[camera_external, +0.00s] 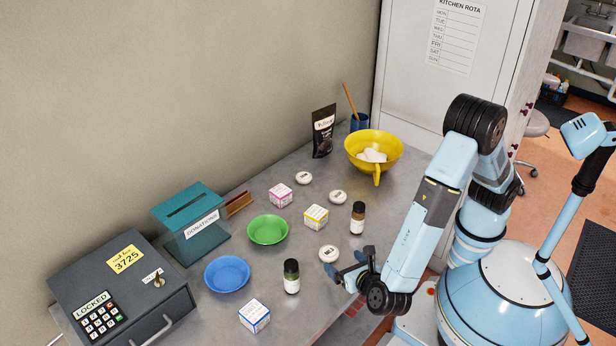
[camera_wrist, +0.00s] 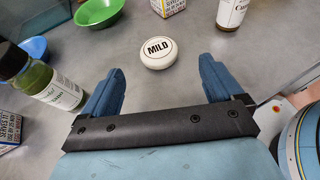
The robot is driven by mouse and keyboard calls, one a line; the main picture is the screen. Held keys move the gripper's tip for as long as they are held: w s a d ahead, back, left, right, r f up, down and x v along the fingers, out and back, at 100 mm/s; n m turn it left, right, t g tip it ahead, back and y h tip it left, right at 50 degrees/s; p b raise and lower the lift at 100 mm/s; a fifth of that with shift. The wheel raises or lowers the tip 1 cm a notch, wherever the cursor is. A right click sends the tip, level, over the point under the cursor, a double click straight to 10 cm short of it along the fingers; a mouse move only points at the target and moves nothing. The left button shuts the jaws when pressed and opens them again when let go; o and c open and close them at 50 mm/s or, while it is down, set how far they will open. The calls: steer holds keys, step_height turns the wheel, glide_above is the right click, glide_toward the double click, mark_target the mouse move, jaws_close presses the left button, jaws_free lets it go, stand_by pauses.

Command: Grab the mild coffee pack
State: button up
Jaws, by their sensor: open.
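A white round pack labelled MILD (camera_wrist: 158,53) lies flat on the metal counter in the wrist view, ahead of and between my fingertips. It also shows in the external view (camera_external: 329,254), just beyond my gripper (camera_external: 346,267). My gripper is open and empty, with its two blue fingers (camera_wrist: 161,72) spread wide and apart from the pack.
A dark green-glass bottle (camera_external: 291,277) stands left of my gripper, and a brown bottle (camera_external: 357,218) stands behind it. Small boxes, a green bowl (camera_external: 268,230), a blue bowl (camera_external: 227,274) and a yellow bowl (camera_external: 386,143) share the counter. A black pouch (camera_external: 323,132) stands at the back.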

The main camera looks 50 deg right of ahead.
mark_target(330, 253)
steer(key=shift+x, duration=4.1)
steer(key=shift+a, duration=0.2)
steer(key=c, duration=1.1)
